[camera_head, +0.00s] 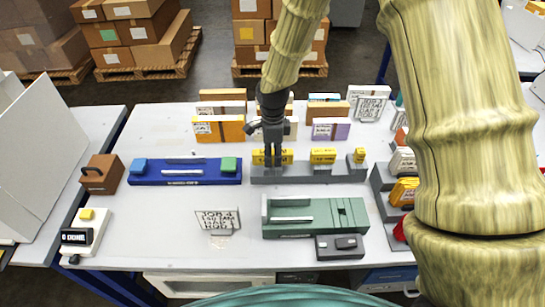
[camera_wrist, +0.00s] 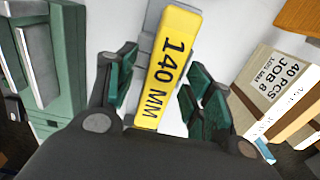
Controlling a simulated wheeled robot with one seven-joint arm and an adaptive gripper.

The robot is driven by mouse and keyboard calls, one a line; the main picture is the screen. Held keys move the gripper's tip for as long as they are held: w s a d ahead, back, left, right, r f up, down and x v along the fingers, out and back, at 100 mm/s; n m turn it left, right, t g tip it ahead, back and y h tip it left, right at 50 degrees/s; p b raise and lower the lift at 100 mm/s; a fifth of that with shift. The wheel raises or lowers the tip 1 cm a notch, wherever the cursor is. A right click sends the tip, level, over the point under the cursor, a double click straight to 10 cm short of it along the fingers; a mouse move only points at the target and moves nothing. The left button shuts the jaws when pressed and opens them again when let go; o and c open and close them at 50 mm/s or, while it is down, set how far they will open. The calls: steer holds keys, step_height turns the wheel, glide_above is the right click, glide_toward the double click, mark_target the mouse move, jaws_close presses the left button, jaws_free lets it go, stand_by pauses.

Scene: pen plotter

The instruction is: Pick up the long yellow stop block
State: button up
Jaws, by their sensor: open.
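The long yellow stop block (camera_wrist: 165,72), printed "140 MM", lies between the two spread fingers of my gripper (camera_wrist: 157,80) in the wrist view. Its near end is close to the palm, and I cannot tell whether the fingers touch it. In the head view the long block (camera_head: 287,157) sits at the left of a grey rack (camera_head: 310,176), partly hidden by my gripper (camera_head: 272,161), which points down over it. A medium yellow block (camera_head: 323,156) and a short one (camera_head: 359,155) stand further right on the same rack.
A blue tray (camera_head: 185,177) lies left of the rack and a green plotter-like device (camera_head: 315,218) in front. Several cartons, including an orange one (camera_head: 218,128), stand behind. A grey stepped holder (camera_head: 383,193) is at right.

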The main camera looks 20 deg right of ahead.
steer(key=shift+f, duration=0.2)
stand_by(0.4)
jaws_close()
